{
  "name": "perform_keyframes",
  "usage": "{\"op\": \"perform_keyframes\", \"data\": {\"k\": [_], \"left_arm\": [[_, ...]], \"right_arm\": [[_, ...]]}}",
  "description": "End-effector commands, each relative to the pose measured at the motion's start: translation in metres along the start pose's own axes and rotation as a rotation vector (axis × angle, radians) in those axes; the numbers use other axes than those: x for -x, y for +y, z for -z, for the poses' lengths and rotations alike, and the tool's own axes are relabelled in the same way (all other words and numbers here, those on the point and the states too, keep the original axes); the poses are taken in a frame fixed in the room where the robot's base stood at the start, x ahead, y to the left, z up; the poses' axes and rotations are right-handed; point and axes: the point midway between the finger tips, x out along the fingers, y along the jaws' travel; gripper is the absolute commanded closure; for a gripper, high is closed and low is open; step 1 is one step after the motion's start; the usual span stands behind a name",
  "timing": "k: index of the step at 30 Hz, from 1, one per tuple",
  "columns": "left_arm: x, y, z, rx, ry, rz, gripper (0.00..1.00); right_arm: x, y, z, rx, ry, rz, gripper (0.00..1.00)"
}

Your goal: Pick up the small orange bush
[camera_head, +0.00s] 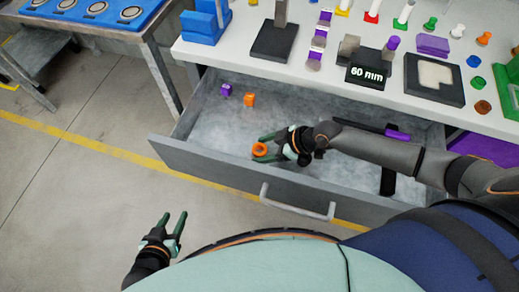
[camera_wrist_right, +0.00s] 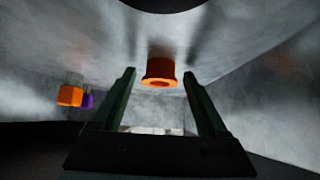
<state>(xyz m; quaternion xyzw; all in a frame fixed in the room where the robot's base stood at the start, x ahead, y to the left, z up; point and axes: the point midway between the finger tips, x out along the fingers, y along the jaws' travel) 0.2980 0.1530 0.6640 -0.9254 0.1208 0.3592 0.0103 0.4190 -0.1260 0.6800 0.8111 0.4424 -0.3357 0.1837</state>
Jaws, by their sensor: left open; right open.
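A small orange bush (camera_head: 260,149) with a flange and a hole sits in the open grey drawer, close to its front wall. In the right wrist view the orange bush (camera_wrist_right: 160,72) is just beyond and between the fingertips. My right gripper (camera_head: 267,144) is open around or just short of the bush, inside the drawer; it also shows in the right wrist view (camera_wrist_right: 161,75). I cannot tell whether the fingers touch it. My left gripper (camera_head: 173,222) is open and empty, outside the drawer over the floor.
An orange block-like part (camera_head: 249,99) and a purple part (camera_head: 226,90) lie further back in the drawer (camera_head: 205,165). A purple-ended tool (camera_head: 397,135) lies in the right part. Above is a white bench (camera_head: 330,95) with blocks and many small coloured parts.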

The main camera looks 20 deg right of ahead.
Motion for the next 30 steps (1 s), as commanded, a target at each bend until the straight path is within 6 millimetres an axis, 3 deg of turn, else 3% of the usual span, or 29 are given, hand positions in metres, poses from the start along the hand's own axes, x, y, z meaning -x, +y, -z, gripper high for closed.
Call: {"op": "perform_keyframes", "data": {"k": [2, 21, 30], "left_arm": [[0.0002, 0.0003, 0.0001, 0.000, 0.000, -0.001, 0.54], [0.0019, 0.0014, -0.0039, 0.001, -0.008, -0.002, 0.54], [0.0019, 0.0013, -0.0038, 0.001, -0.008, -0.002, 0.54]], "right_arm": [[0.0003, 0.0001, 0.0001, 0.000, 0.000, 0.000, 0.26], [0.0006, 0.0001, -0.0001, -0.001, 0.000, 0.000, 0.98], [0.0007, 0.0002, 0.0001, -0.001, 0.000, 0.000, 1.00]]}}
